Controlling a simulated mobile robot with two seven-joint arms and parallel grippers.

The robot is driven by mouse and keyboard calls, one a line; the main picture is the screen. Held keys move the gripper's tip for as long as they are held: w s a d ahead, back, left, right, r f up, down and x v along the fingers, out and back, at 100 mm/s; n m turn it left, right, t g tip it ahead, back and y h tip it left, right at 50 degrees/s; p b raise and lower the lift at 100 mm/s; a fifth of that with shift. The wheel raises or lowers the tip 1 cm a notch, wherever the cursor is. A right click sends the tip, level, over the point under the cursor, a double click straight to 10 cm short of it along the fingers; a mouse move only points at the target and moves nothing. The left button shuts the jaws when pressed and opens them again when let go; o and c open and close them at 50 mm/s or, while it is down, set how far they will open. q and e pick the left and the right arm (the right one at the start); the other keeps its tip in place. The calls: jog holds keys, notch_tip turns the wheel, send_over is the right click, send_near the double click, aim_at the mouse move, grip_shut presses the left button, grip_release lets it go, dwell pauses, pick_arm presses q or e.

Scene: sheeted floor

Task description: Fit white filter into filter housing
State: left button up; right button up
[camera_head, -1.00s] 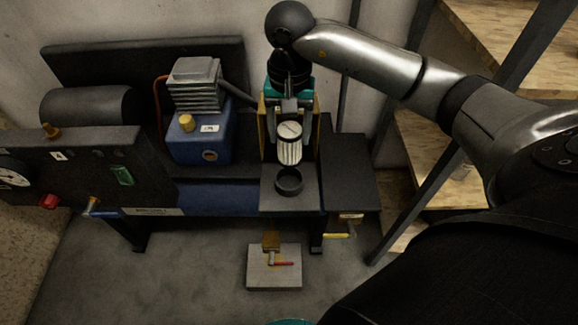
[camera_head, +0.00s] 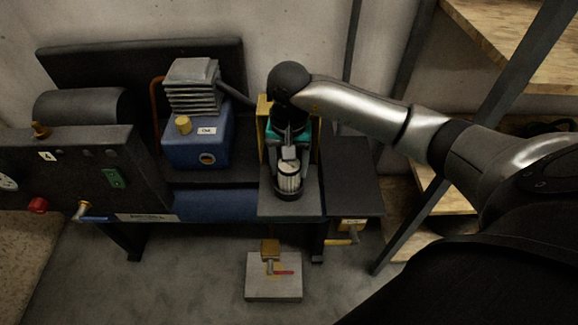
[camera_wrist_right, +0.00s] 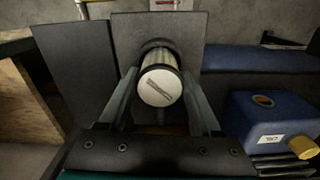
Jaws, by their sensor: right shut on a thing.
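The white filter (camera_head: 289,180) is a pleated cylinder with a pale cap. It stands roughly upright, and its lower end is at the mouth of the black round filter housing (camera_head: 289,196). I cannot tell how far inside the lower end is. My right gripper (camera_head: 290,160) is shut on the filter from above. In the right wrist view the filter's cap (camera_wrist_right: 160,87) faces the camera between the two fingers. The dark rim of the housing (camera_wrist_right: 157,43) shows behind the filter there. My left gripper is not in view.
A blue compressor box (camera_head: 196,146) with a finned grey top stands left of the housing. A yellow upright (camera_head: 263,125) stands close behind the gripper. A dark flat plate (camera_head: 352,190) lies to the right. A slanted post (camera_head: 432,172) and wooden shelves are further right.

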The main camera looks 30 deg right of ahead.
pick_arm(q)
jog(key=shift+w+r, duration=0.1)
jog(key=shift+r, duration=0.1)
pick_arm(e)
jog(key=shift+f, duration=0.15)
jog(key=o, duration=1.4)
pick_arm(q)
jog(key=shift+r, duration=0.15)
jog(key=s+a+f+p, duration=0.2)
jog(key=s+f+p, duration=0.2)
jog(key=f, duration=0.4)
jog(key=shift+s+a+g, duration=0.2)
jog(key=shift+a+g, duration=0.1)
pick_arm(e)
notch_tip(320, 180, up, 12)
jog(key=shift+r, duration=0.2)
jog(key=shift+a, duration=0.1)
